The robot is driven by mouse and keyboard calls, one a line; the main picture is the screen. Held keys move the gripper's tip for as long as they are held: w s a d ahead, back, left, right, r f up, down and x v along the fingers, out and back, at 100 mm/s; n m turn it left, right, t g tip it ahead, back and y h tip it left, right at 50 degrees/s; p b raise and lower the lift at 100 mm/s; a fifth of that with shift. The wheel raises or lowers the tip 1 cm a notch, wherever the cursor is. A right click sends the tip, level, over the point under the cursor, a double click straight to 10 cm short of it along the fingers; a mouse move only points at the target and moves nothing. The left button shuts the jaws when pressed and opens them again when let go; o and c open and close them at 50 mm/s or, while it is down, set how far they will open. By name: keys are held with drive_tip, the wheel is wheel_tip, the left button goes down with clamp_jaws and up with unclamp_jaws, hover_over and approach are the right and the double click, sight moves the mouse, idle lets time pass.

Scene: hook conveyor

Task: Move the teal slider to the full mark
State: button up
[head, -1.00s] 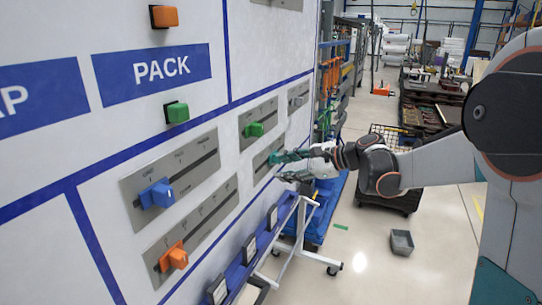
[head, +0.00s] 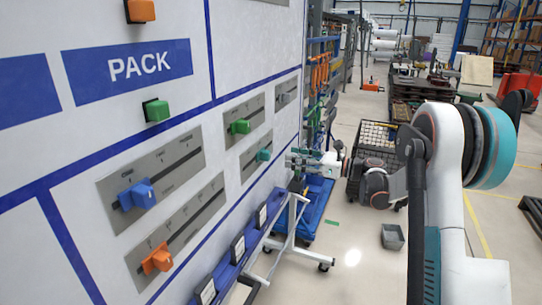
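The teal slider knob (head: 264,155) stands out from a small grey slot plate (head: 250,163) on the white wall panel. It shows at the lower right of the panel, below the green slider. Marks on its plate are too small to read. My gripper (head: 293,170) is just right of the teal knob, off the panel, with its two fingers apart and nothing between them. A gap shows between the fingers and the knob.
A blue slider (head: 137,195), an orange slider (head: 157,259) and a green slider (head: 240,127) sit on neighbouring plates. A blue ledge with dark frames (head: 238,250) juts out below. A wheeled blue cart (head: 318,208) and grey bin (head: 392,236) stand on the floor.

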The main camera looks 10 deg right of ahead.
sight(270, 153)
drive_tip(key=b+x, duration=0.1)
drive_tip(key=x, duration=0.8)
drive_tip(key=shift+w+a, duration=0.1)
clamp_jaws()
